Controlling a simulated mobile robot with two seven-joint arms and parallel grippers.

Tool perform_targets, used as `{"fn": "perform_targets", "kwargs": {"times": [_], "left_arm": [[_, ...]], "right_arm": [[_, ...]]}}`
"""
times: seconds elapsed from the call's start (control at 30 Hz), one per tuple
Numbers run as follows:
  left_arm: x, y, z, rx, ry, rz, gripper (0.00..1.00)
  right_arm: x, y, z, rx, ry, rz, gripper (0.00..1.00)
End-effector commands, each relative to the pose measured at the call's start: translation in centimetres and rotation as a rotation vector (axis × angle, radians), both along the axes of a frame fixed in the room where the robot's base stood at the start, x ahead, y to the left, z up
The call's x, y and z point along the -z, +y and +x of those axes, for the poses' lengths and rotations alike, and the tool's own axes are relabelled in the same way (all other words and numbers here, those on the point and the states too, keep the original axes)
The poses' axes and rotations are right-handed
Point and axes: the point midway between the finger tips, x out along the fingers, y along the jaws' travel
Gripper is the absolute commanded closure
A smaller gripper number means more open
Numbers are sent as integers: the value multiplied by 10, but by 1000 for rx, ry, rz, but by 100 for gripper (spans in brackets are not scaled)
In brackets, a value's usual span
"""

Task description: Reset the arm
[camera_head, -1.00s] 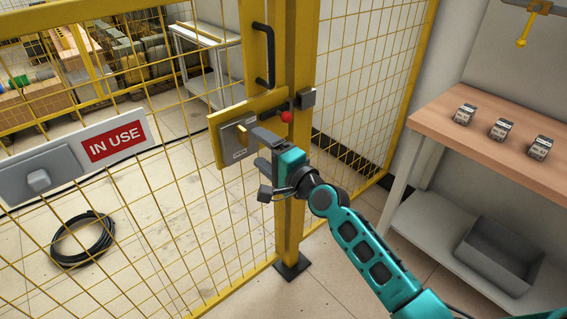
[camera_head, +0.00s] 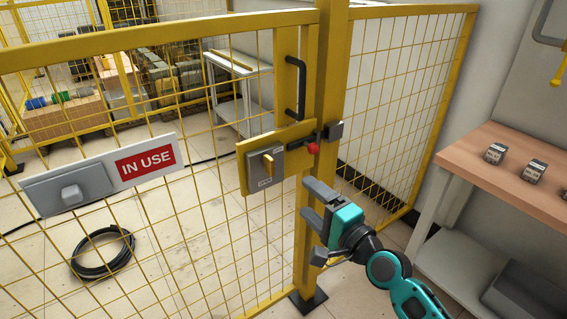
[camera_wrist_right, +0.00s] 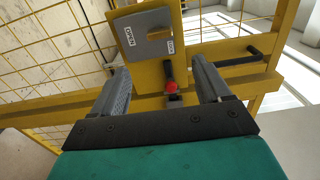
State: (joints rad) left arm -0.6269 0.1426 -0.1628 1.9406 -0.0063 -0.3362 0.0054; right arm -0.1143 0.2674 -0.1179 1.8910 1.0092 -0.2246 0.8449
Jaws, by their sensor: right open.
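My right gripper (camera_head: 315,204) is open and empty, in front of the yellow gate post and below the latch box. In the right wrist view its two grey fingers (camera_wrist_right: 164,88) stand apart, with the latch box beyond them. The grey latch box (camera_head: 264,167) sits on a yellow plate and has a yellow knob (camera_head: 268,163). In the wrist view the box (camera_wrist_right: 153,38) has labels, one reading OPEN. A red knob (camera_head: 313,148) on a dark bolt sits right of the box; it also shows between the fingers (camera_wrist_right: 170,84). My left gripper is out of view.
The yellow mesh gate (camera_head: 170,235) carries an IN USE sign (camera_head: 146,160) with a grey switch box. A black handle (camera_head: 295,87) is above the latch. At right stands a workbench (camera_head: 500,170) with small items and a grey bin below.

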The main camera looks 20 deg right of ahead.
Motion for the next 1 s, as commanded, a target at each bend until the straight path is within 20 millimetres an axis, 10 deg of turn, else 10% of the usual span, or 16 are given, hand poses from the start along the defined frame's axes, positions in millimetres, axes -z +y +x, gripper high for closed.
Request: {"fn": "perform_targets", "kwargs": {"times": [0.27,0.6,1.0], "left_arm": [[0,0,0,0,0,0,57],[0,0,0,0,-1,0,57],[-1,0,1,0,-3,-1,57]], "right_arm": [[53,7,-33,-8,25,-325,23],[173,13,-152,-243,49,-1323,23],[197,10,-189,-374,26,-1623,23]]}}
